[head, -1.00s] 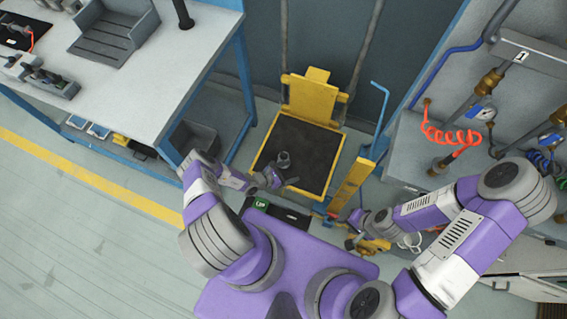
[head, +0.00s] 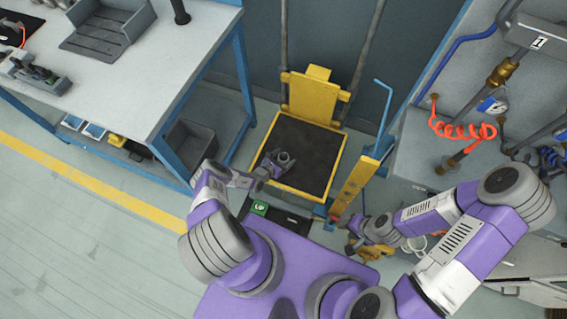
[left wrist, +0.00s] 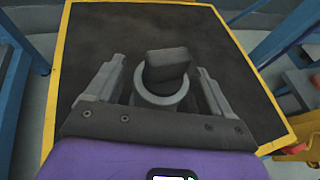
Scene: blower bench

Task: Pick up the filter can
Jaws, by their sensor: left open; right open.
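The filter can (head: 285,158) is a small grey piece on the dark mat of the yellow-framed platform (head: 330,187). In the left wrist view the can (left wrist: 163,96) shows a pale round ring with a darker block above it, between my fingers. My left gripper (head: 274,162) is open, with one finger on each side of the can; in the left wrist view its fingers (left wrist: 160,84) show gaps beside the can. I cannot tell whether either finger touches it. My right gripper (head: 350,238) is open near the yellow post, apart from the can.
A yellow post (head: 356,182) with a blue handle stands right of the platform. A blue-legged workbench (head: 150,90) is at the left, with a grey bin (head: 188,143) on its lower shelf. A panel with gauges and a red coiled hose (head: 462,130) is at the right.

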